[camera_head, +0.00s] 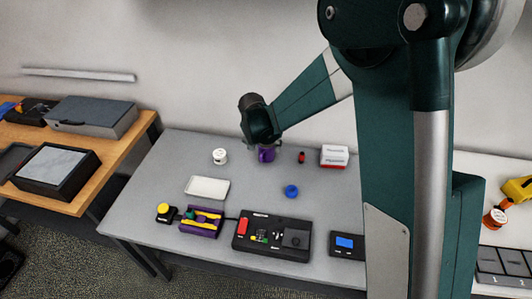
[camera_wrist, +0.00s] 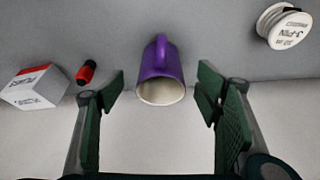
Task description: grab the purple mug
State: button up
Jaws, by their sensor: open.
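The purple mug (camera_head: 267,155) stands near the back edge of the grey table, partly hidden by my arm in the head view. In the wrist view the purple mug (camera_wrist: 161,76) is at the centre, with its handle toward the top of the picture and its pale inside showing. My gripper (camera_wrist: 161,95) is open, with green pads on either side of the mug and gaps between them and it. The fingers look apart from the mug. In the head view my fingertips are hard to make out behind the arm.
A white spool (camera_wrist: 285,25) lies to one side. A red-and-black item (camera_wrist: 86,72) and a white-and-red box (camera_wrist: 33,88) lie on the other. The grey table (camera_head: 150,200) also holds a white tray (camera_head: 207,188), a blue ring (camera_head: 291,191) and a black device (camera_head: 271,237) farther forward.

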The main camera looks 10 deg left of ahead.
aim_at(266, 152)
jog(key=shift+x, duration=1.3)
jog(key=shift+b+x, duration=1.1)
jog(key=shift+x, duration=1.5)
jog(key=shift+a, duration=0.1)
jog(key=c, duration=1.2)
jog(key=shift+r, duration=0.2)
jog(key=shift+r+p, duration=1.2)
jog(key=shift+r, duration=3.65)
